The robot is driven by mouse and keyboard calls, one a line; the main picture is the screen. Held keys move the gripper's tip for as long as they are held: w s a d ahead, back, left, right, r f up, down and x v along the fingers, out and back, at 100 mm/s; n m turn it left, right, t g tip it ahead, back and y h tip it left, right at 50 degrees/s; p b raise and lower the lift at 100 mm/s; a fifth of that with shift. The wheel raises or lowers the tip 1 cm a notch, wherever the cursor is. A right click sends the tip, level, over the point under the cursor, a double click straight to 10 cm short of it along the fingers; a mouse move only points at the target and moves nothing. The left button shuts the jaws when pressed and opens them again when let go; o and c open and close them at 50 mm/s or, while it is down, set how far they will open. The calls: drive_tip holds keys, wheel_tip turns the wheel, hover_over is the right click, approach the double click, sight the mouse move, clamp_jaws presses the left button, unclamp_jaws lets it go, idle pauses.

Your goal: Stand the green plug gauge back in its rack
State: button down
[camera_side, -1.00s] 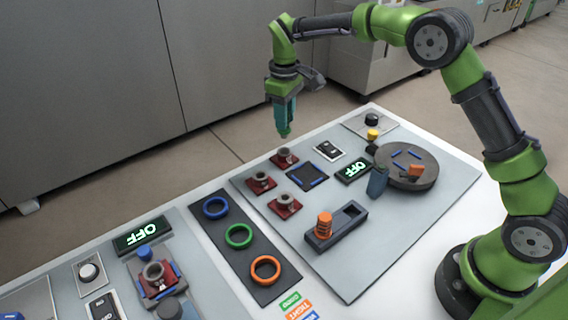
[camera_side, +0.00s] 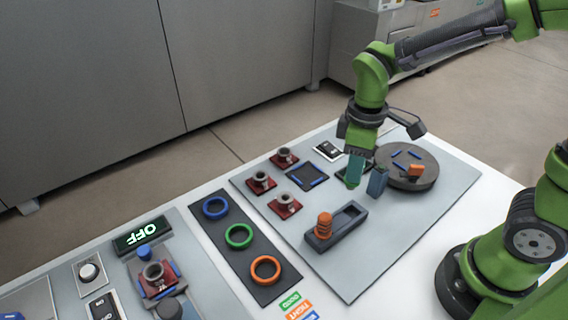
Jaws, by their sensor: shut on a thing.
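My gripper (camera_side: 355,168) is shut on the green plug gauge (camera_side: 352,183), whose lower end shows under the fingers. The fingers hide the rest of it. The dark grey rack (camera_side: 323,242) lies on the grey panel, below and left of the gripper in the picture. An orange plug gauge (camera_side: 324,225) stands upright in its left end. An empty recess shows at its right end. The green gauge appears held above the panel, beyond the rack and apart from it.
A blue-grey block (camera_side: 377,183) stands close to the gripper's right. Behind it is a dark round turntable (camera_side: 408,181) with an orange part. Several red bases (camera_side: 284,206) with grey rings sit left. A black board (camera_side: 213,226) holds coloured rings. The panel right of the rack is clear.

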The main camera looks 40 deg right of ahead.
drive_tip(key=shift+s+d+f, duration=0.1)
drive_tip(key=shift+s+f, duration=0.15)
drive_tip(key=shift+f, duration=0.7)
drive_tip(key=shift+s+d+f, duration=0.1)
drive_tip(key=shift+s+f, duration=0.15)
drive_tip(key=shift+f, duration=0.7)
drive_tip(key=shift+s+f, duration=0.25)
drive_tip(key=shift+f, duration=0.7)
drive_tip(key=shift+f, duration=1.4)
drive_tip(key=c, duration=0.8)
unclamp_jaws()
drive_tip(key=shift+o, duration=0.5)
drive_tip(key=o, duration=0.3)
